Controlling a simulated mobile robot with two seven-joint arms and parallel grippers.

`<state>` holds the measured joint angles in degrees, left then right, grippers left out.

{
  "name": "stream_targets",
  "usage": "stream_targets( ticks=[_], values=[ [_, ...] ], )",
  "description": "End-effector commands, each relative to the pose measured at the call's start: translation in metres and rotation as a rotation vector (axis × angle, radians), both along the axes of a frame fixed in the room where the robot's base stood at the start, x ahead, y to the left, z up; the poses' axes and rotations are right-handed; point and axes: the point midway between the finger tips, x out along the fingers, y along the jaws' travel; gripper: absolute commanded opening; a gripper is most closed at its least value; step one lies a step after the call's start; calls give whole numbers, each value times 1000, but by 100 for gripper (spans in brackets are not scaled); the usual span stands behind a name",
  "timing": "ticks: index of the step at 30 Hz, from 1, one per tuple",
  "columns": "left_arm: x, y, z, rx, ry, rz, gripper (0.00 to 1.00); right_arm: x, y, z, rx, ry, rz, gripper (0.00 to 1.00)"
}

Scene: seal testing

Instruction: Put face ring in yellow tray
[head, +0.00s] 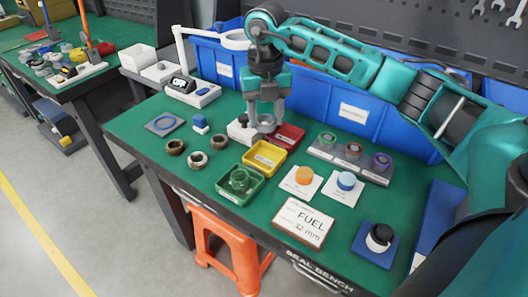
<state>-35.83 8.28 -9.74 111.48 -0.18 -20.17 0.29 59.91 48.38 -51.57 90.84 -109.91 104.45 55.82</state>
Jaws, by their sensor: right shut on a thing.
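My right gripper (263,116) is above the green bench, shut on a small grey ring-like part (265,126), which I take for the face ring. The fingers partly hide it. The yellow tray (252,165) sits on the bench just below and in front of the gripper, between a green tray and a red tray. The held part shows just above the far edge of the yellow tray in the picture and appears to be off the bench; its exact height is hard to tell. My left gripper is not in view.
The green tray (226,189) holds a greenish ring-like part; the red tray (299,130) is behind. Several loose rings (197,160) lie left. A grey rack (318,150) with three rings stands right. Blue bins (330,117) line the back.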

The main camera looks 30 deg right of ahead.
Motion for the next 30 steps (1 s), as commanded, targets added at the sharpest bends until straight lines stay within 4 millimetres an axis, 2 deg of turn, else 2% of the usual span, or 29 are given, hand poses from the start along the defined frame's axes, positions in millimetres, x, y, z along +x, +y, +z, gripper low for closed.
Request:
stream_targets(
  ticks=[1,3,7,14,21,30],
  values=[
    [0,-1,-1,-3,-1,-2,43,-1,0,-16,0,5,0,13],
    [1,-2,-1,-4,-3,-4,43,-1,0,-33,0,4,0,13],
    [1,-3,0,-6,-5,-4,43,0,0,-56,1,2,1,13],
    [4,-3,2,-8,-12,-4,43,0,0,-72,1,1,1,13],
    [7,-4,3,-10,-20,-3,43,0,0,-106,2,1,1,13],
    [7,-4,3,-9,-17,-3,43,0,0,-110,1,-1,1,13]
  ],
)
